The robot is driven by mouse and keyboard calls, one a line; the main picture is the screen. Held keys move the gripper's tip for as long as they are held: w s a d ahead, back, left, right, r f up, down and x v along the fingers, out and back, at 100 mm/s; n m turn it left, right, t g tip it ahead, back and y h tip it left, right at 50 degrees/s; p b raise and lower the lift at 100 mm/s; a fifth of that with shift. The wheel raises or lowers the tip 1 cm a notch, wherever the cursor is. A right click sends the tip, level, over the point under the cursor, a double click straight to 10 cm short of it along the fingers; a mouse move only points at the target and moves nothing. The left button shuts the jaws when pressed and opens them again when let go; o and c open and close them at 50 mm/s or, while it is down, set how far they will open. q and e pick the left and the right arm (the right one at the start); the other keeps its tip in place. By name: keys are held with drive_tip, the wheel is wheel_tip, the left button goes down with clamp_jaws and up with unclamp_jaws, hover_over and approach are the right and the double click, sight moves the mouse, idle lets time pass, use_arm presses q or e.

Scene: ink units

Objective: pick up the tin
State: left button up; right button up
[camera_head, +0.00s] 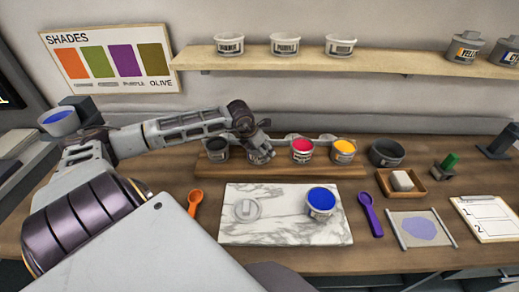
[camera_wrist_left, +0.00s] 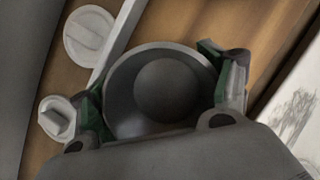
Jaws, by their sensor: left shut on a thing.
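My left gripper (camera_head: 258,148) is at the wooden rack (camera_head: 280,171), with one finger on each side of a grey tin. In the left wrist view the tin (camera_wrist_left: 120,84) shows from above as a round rim with a dark grey inside, between the green-padded fingers (camera_wrist_left: 160,105). The gripper is shut on it. In the head view the gripper covers most of this tin, and I cannot tell whether it is clear of the rack. My right gripper is not in view.
A dark tin (camera_head: 217,150), a red tin (camera_head: 302,151) and a yellow tin (camera_head: 343,151) stand close by in the row. A marble slab (camera_head: 275,232) with a blue tin (camera_head: 320,203) lies in front. A dark pot (camera_head: 386,153) stands right. A shelf (camera_head: 400,62) hangs above.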

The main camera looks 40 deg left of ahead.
use_arm(q)
drive_tip(key=shift+w+r, duration=0.1)
drive_tip(key=shift+r, duration=0.3)
drive_tip(key=shift+c, duration=0.8)
wheel_tip(320, 180, up, 8)
drive_tip(key=shift+f+b, duration=0.15)
drive_tip(key=shift+b, duration=0.5)
drive_tip(key=shift+r, duration=0.75)
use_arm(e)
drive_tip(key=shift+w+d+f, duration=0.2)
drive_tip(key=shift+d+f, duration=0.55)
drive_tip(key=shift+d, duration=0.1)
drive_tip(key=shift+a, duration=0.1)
